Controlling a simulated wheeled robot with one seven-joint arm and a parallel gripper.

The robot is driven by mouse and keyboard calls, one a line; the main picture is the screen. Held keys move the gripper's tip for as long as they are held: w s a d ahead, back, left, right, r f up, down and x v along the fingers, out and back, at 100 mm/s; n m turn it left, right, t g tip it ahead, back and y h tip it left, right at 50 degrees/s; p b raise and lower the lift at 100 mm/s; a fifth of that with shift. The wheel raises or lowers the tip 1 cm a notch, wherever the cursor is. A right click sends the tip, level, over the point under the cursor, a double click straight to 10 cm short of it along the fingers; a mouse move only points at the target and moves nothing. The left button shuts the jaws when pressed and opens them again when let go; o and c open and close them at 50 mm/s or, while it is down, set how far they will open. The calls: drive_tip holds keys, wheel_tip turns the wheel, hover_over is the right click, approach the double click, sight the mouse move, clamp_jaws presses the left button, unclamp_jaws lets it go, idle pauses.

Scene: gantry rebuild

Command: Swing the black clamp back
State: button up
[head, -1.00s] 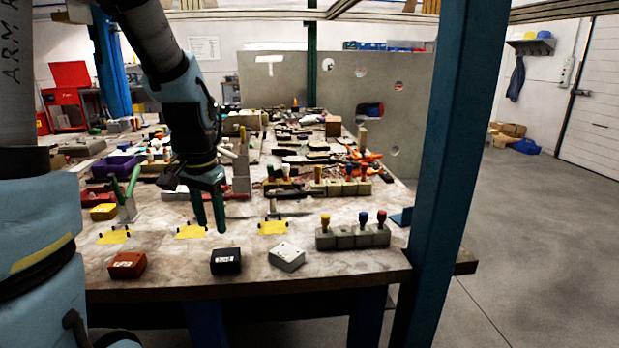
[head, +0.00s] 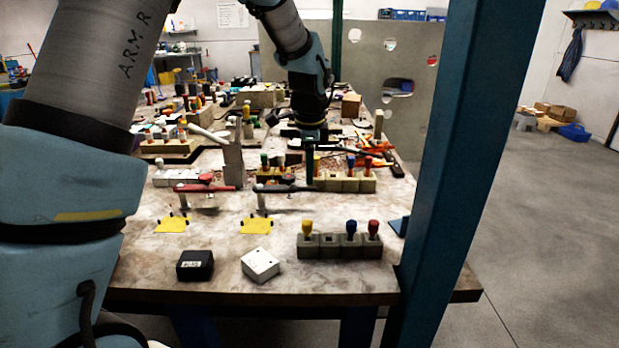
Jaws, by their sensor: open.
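The black clamp (head: 280,188) stands on the table in the head view, its dark lever lying roughly level above a short pale post. A red-handled clamp (head: 205,188) stands to its left. My gripper (head: 310,178) points down at the right end of the black lever. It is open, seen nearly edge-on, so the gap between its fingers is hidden. I cannot tell whether a finger touches the lever. Nothing shows held in it. Yellow plates (head: 171,226) and (head: 257,226) lie on the table in front of the clamps.
A grey block with coloured pegs (head: 340,246) stands at front right, and a pale peg block (head: 345,183) close right of my gripper. A black box (head: 195,265) and white box (head: 260,265) sit near the front edge. A blue post (head: 450,160) rises at right.

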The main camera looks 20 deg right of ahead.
sight(310, 188)
drive_tip(key=shift+w+d+f+p, duration=0.1)
drive_tip(key=shift+w+f+p, duration=0.1)
drive_tip(key=shift+f, duration=0.85)
drive_tip(key=shift+w+d+f+p, duration=0.1)
drive_tip(key=shift+w+f, duration=0.05)
drive_tip(key=shift+f, duration=0.85)
drive_tip(key=shift+c, duration=0.2)
clamp_jaws()
